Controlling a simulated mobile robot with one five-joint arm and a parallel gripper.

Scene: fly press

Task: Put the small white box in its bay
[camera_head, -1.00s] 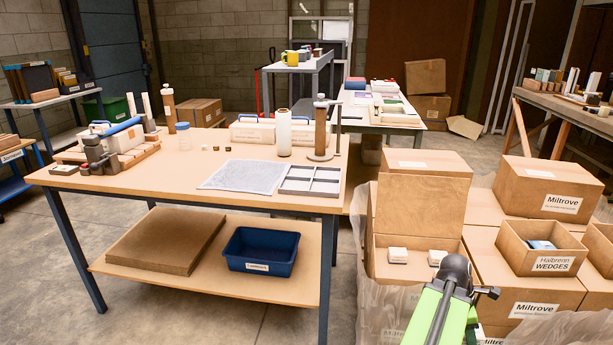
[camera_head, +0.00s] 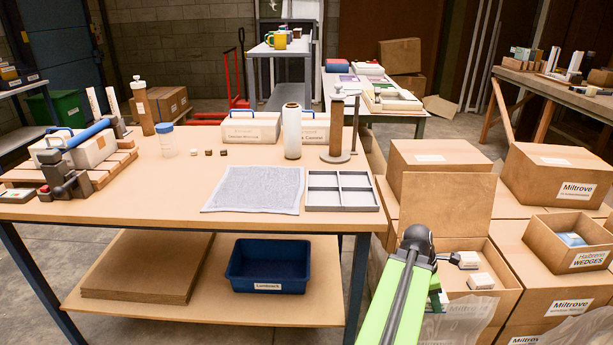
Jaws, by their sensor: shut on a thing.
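My gripper (camera_head: 457,260) reaches into the open carton (camera_head: 505,270) at the right and is shut on a small white box (camera_head: 469,260). Its dark jaws meet the box's left side; the arm hides part of the jaws. A second small white box (camera_head: 480,281) sits in the carton, just in front and to the right of the held one. I cannot tell whether the held box is clear of the carton floor. A grey tray with four bays (camera_head: 341,189) lies on the table, left of the carton. Its bays look empty.
A grey cloth (camera_head: 254,188) lies beside the tray on the wooden table (camera_head: 190,196). A white bottle (camera_head: 292,132) and a brown cylinder on a stand (camera_head: 336,130) rise behind the tray. The carton's raised flap (camera_head: 447,204) stands behind the boxes. Closed cartons (camera_head: 556,180) stand at right.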

